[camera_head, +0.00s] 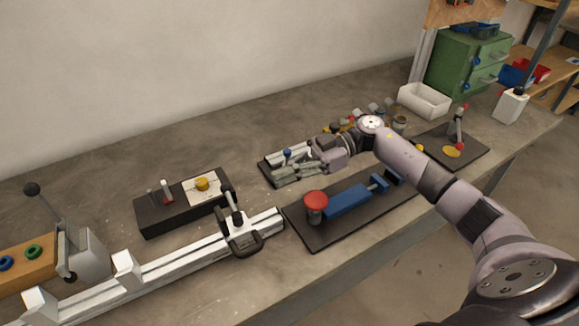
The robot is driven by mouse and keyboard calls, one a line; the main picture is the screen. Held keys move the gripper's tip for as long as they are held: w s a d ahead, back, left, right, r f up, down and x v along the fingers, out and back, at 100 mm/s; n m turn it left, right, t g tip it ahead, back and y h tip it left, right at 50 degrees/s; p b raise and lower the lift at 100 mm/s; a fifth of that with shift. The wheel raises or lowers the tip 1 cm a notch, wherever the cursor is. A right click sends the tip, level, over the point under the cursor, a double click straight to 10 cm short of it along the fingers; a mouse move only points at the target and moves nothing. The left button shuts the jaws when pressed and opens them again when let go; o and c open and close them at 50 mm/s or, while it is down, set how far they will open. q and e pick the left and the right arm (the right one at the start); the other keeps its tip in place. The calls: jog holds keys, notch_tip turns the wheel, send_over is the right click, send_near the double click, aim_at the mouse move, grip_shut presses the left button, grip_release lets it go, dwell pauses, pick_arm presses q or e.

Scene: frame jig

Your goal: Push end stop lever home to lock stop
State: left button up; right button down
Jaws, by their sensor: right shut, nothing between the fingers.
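A long pale rail (180,268) runs along the front left of the bench. I take this for the end stop, but cannot tell whether the lever is fully home. My right gripper (279,177) is shut and empty. It reaches in from the right over a small dark-based fixture (269,165) with a blue-knobbed post (287,153), and partly hides it. In the picture it lies right of and above the end stop lever, apart from it. My left gripper is not in view.
A dark board (300,236) with a red knob (316,197) and blue slide (347,201) lies below my right arm. A black block (152,218) with a yellow knob (202,184) stands behind the rail. A white bin (424,101) and green cabinet (458,65) stand at the back right.

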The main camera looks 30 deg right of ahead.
aim_at(231, 203)
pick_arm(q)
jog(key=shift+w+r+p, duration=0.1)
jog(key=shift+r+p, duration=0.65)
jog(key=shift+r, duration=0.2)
pick_arm(e)
jog(key=x, duration=0.9)
jog(key=shift+a+f, duration=0.1)
